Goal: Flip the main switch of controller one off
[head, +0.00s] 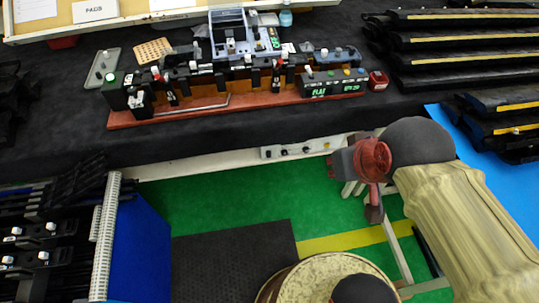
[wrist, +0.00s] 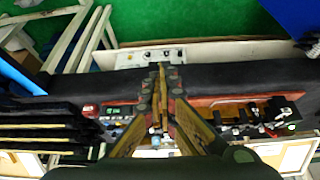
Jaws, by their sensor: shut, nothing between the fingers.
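My gripper (wrist: 160,72) is shut and empty, with its fingertips together in the middle of the wrist view. In the head view its dark red body hangs in front of the bench edge at the right, and I cannot make out the fingers there. A black controller box with green digits (head: 335,88) stands at the right end of the red-brown board (head: 235,107). A pale control panel with knobs (head: 297,148) is on the bench front, left of my gripper; it also shows behind the fingertips in the wrist view (wrist: 150,57). No label reads as controller one, and I cannot tell any switch's position.
Black clamps with red and white knobs line the board. A small red box (head: 378,81) stands right of it. Black racks with yellow strips (head: 460,55) fill the right side. A blue bin (head: 143,245) stands at lower left. Green floor (head: 235,190) is partly open below.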

